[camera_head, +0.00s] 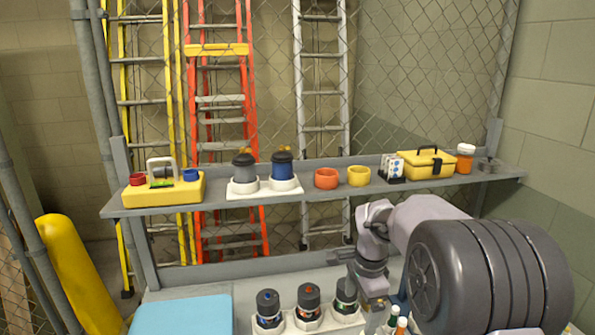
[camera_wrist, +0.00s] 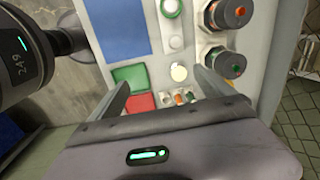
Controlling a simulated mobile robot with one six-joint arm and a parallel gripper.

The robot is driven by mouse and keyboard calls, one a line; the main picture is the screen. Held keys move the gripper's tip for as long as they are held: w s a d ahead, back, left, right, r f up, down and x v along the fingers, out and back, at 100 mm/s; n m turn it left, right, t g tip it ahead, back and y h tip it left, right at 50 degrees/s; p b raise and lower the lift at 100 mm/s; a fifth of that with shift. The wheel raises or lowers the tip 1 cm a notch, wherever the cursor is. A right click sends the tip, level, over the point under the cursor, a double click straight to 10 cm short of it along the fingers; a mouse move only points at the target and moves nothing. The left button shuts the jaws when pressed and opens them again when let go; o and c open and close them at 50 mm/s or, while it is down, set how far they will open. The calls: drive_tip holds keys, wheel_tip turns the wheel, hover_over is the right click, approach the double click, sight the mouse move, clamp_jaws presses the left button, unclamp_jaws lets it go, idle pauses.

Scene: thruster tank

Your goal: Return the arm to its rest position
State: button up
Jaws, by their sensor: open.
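My gripper shows in the wrist view (camera_wrist: 165,88), with its two fingers spread apart and nothing between them. It points down over the bench. In the head view my arm reaches in from the lower right, with its wrist bent downward just right of a tray of dark canisters. The gripper end there is near the bottom edge and partly cut off. Below the fingers in the wrist view are a green square (camera_wrist: 130,76), a red square (camera_wrist: 138,104) and a white round piece (camera_wrist: 178,73).
Dark canisters stand in a white tray (camera_head: 290,322); two show in the wrist view (camera_wrist: 224,62). Small bottles (camera_head: 401,326) stand close to my gripper. A blue mat (camera_head: 180,316) lies at left. A grey shelf (camera_head: 330,193) with several items runs behind my arm, before a mesh fence.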

drive_tip(key=s+a+r+n+t+y+b, duration=0.1)
drive_tip(key=s+r+n+b, duration=0.2)
drive_tip(key=s, duration=0.3)
drive_tip(key=s+a+r+n+t+b, duration=0.1)
drive_tip(key=s+a+r+n+b, duration=0.15)
drive_tip(key=s, duration=0.45)
drive_tip(key=s+a+f+n+t+b, duration=0.1)
drive_tip(key=s+f+n+b, duration=0.3)
drive_tip(key=s, duration=1)
drive_tip(key=shift+s+n+t+y+b, duration=0.25)
drive_tip(key=shift+n+t+y+b, duration=0.2)
drive_tip(key=shift+n+t, duration=0.35)
drive_tip(key=shift+a+f, duration=0.1)
